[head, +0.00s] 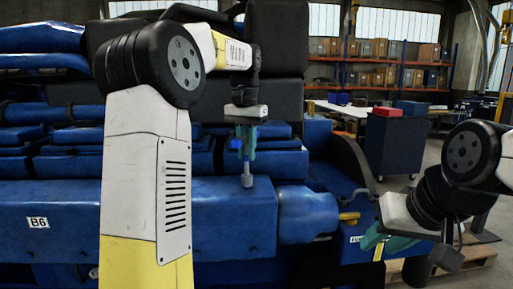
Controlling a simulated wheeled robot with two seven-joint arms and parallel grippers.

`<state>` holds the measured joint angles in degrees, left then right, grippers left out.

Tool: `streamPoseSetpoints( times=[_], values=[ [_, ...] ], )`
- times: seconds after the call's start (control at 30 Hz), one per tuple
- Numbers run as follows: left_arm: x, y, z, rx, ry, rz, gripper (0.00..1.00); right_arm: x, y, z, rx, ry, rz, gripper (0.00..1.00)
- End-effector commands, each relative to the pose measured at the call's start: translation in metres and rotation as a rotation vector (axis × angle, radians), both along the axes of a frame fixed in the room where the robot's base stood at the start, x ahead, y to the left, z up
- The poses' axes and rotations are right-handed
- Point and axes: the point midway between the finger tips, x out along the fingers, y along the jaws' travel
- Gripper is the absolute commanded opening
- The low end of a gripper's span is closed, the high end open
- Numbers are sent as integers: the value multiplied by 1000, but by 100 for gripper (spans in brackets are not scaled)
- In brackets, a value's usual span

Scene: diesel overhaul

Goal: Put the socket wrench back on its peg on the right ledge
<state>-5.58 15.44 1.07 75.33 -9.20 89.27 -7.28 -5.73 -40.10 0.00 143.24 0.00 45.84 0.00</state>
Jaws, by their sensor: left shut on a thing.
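My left gripper (247,137) hangs in the middle of the head view, in front of the blue engine. It is shut on the socket wrench (247,172), whose grey lower end points down below the greenish fingers. A bright blue part shows beside the fingers; I cannot tell if it belongs to the wrench. My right gripper (388,243) is at the lower right, partly hidden by its own dark wrist, and its finger gap is unclear. The blue ledge (341,187) lies at the engine's right end, between the grippers. I cannot make out a peg with certainty.
The large blue engine (215,215), with a B6 label, fills the left and middle. A small grey part (361,198) and a yellow part (349,217) are near the right ledge. A dark cabinet (395,145) and a wooden pallet (475,258) stand farther right.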

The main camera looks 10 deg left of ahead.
Motion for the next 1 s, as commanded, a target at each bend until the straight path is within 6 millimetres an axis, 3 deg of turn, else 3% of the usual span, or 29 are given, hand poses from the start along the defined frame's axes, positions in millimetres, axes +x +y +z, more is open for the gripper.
streamPoseSetpoints(
  times=[0.3,0.33,0.43,0.67,0.8,1.0],
  values=[
    [0,0,-10,0,-1,1,0,0,0,0,0,0,0,34],
    [0,0,-10,0,-1,1,24,0,0,0,0,0,0,34],
    [0,0,-10,0,-1,1,43,0,0,0,0,0,0,34],
    [0,0,-10,0,-1,0,43,0,0,0,0,0,0,34],
    [0,0,-10,0,0,0,69,0,0,0,0,0,0,34],
    [0,0,-10,0,0,0,69,0,0,0,0,0,0,34]
  ],
)
